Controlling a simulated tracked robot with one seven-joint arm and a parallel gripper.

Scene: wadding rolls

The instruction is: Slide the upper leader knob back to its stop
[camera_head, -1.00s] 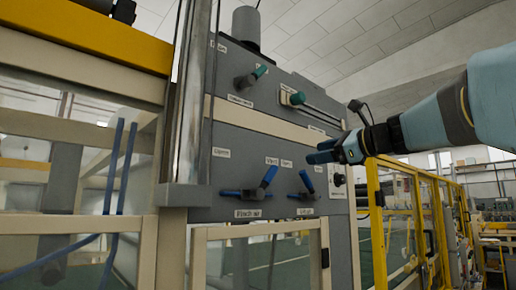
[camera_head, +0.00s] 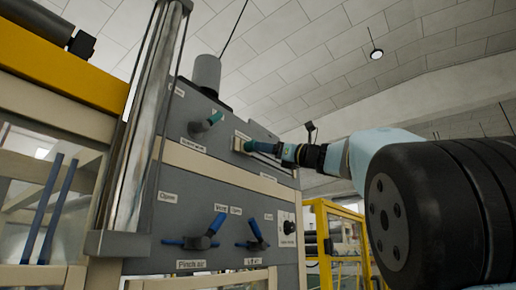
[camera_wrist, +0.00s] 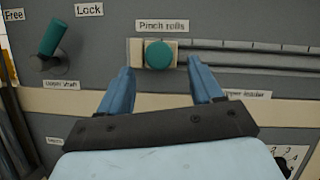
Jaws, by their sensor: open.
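The upper leader knob is a round green knob (camera_wrist: 158,54) at the left end of a horizontal grey slide rail, seen in the wrist view under a "Pinch rolls" label. An "Upper leader" label (camera_wrist: 245,94) sits below the rail. My gripper (camera_wrist: 160,68) is open, with one blue finger to the lower left of the knob and one to its lower right. I cannot tell whether either finger touches it. In the head view my gripper (camera_head: 254,147) is at the panel's upper right, partly hiding the knob and rail.
A green-handled lever (camera_wrist: 53,37) stands left of the knob, between "Free" and "Lock" labels. Blue-handled levers (camera_head: 215,225) are lower on the grey panel (camera_head: 190,195). A shiny vertical column (camera_head: 145,120) stands left. A yellow guard frame (camera_head: 322,240) is at the right.

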